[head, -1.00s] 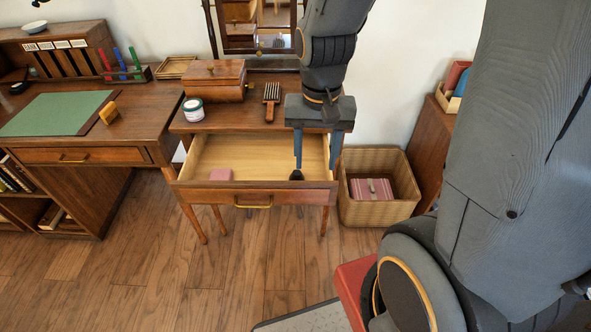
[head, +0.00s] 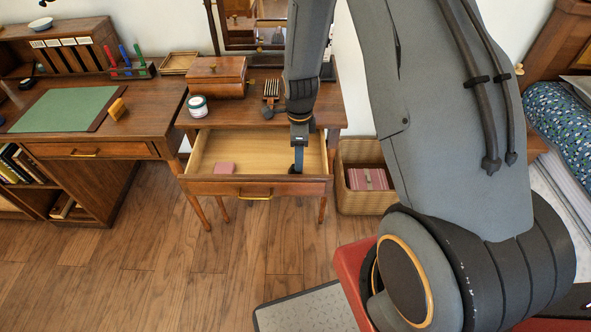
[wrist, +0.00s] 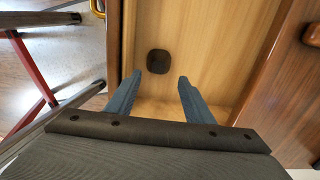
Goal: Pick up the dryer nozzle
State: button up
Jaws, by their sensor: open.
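The dryer nozzle (wrist: 158,61) is a small dark, rounded piece lying on the pale wooden floor of the open drawer (head: 220,188). In the head view the nozzle (head: 292,169) shows as a small dark spot beside my fingers, partly hidden. My gripper (head: 298,168) points down into the right part of the drawer, its fingers seen nearly edge-on. In the wrist view my gripper (wrist: 160,78) is open, with two blue fingers apart and nothing between them. The nozzle lies just beyond the fingertips, roughly centred between them.
A pink block (head: 224,168) lies at the drawer's left. On the dresser top are a wooden box (head: 217,78), a white-and-green jar (head: 198,106) and a brush (head: 271,91). A wicker basket (head: 366,203) stands right of the dresser. The drawer's middle is clear.

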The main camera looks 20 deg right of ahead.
jog(key=f, duration=0.1)
jog(key=f+p, duration=0.1)
jog(key=f, duration=0.3)
jog(key=shift+s+a+p, duration=0.15)
jog(key=shift+a+p, duration=0.15)
jog(key=shift+p, duration=0.05)
jog(key=shift+f, duration=0.65)
jog(key=c, duration=0.8)
